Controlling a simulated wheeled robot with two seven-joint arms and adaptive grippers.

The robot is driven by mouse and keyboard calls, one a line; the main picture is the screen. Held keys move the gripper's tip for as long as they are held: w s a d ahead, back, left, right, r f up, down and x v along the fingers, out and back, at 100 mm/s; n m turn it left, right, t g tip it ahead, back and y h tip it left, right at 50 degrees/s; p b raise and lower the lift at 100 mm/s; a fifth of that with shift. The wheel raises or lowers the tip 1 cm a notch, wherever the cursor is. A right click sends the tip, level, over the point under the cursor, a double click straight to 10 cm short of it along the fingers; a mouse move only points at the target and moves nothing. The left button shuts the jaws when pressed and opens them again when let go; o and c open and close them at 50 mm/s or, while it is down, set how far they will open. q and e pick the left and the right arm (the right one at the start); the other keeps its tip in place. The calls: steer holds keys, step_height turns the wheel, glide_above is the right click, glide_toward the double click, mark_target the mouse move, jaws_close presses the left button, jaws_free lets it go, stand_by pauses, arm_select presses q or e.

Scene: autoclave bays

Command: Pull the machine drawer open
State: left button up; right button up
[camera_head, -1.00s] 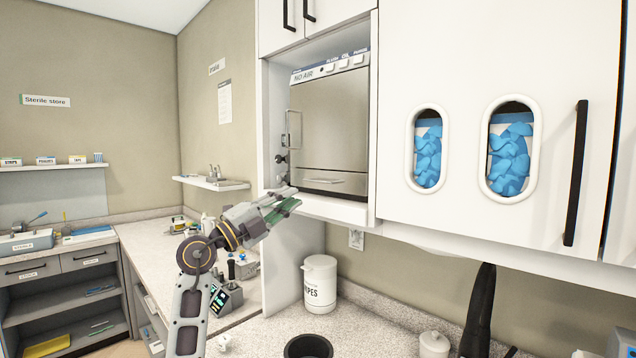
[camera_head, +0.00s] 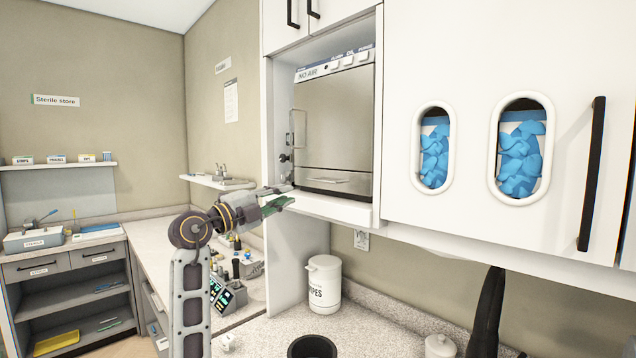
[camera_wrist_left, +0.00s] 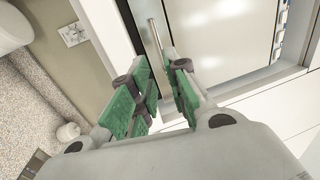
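The machine (camera_head: 336,115) is a steel-fronted unit in a white cabinet recess. Its drawer (camera_head: 357,188) is the low panel across the bottom and looks closed. The drawer's thin bar handle (camera_head: 325,181) also shows in the left wrist view (camera_wrist_left: 157,45), beyond my fingers and roughly in line with their gap. My left gripper (camera_head: 282,197), with green finger pads, is just left of the drawer at about its height. In the left wrist view the gripper (camera_wrist_left: 163,95) is open and empty, apart from the handle. My right gripper is not in view.
A white ledge (camera_head: 340,210) runs under the machine, with the cabinet's side wall (camera_head: 268,120) at its left. A wipes canister (camera_head: 323,284) stands on the counter below. White cabinet doors fill the right. A small wall shelf (camera_head: 217,182) is behind my gripper.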

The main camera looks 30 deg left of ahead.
mark_target(317, 181)
arm_select(q)
steer(key=p+x, duration=0.3)
steer(key=x, duration=1)
steer(key=shift+w+d+r, duration=0.1)
steer(key=shift+w, duration=0.1)
jaws_close()
